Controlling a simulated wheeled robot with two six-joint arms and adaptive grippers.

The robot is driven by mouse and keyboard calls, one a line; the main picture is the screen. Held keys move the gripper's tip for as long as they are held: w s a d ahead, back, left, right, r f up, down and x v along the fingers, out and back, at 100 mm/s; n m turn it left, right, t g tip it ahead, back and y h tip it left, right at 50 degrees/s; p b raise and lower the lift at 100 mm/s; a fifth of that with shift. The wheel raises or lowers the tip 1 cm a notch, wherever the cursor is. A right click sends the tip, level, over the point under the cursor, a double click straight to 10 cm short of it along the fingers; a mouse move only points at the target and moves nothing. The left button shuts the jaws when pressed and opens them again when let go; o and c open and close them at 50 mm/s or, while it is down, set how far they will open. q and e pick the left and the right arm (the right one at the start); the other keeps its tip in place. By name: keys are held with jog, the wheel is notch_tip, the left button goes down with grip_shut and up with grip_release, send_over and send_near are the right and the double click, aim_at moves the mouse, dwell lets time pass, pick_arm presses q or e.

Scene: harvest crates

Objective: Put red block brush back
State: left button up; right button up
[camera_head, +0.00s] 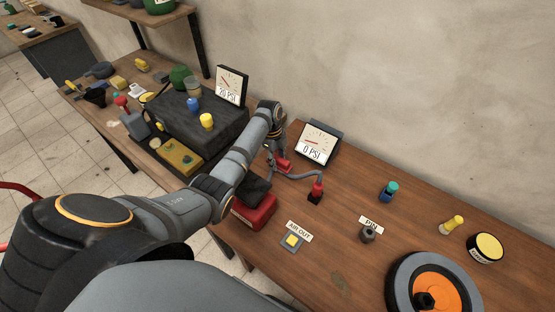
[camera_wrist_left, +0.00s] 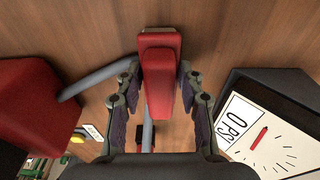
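My left gripper (camera_head: 277,158) is low over the bench, between the red box and the 0 PSI gauge. In the left wrist view its fingers (camera_wrist_left: 160,85) close in on both sides of a red block (camera_wrist_left: 160,62). The fingertips appear to touch its sides. A red part of it shows at the fingertips in the head view (camera_head: 283,166). I cannot make out bristles, or whether the block rests on the bench. A grey hose (camera_wrist_left: 98,78) passes behind it. My right gripper is not in view.
A red box (camera_head: 256,214) with a black top sits below my arm. A 0 PSI gauge (camera_head: 315,146) stands close right. A red hose fitting (camera_head: 317,188), air-out button (camera_head: 291,241), teal-capped item (camera_head: 389,189) and orange-hubbed wheel (camera_head: 398,290) lie right. Cluttered bench left.

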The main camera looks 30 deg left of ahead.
pick_arm(q)
jog(key=o, duration=0.4)
jog(key=shift+c, duration=0.2)
jog(key=r, duration=0.3)
jog(key=a+r+b, duration=0.1)
jog(key=r, duration=0.3)
jog(key=r+b, duration=0.1)
jog(key=r, duration=0.3)
jog(key=shift+w+a, duration=0.15)
jog(key=shift+a, duration=0.15)
jog(key=shift+a+r, duration=0.1)
jog(key=shift+r, duration=0.45)
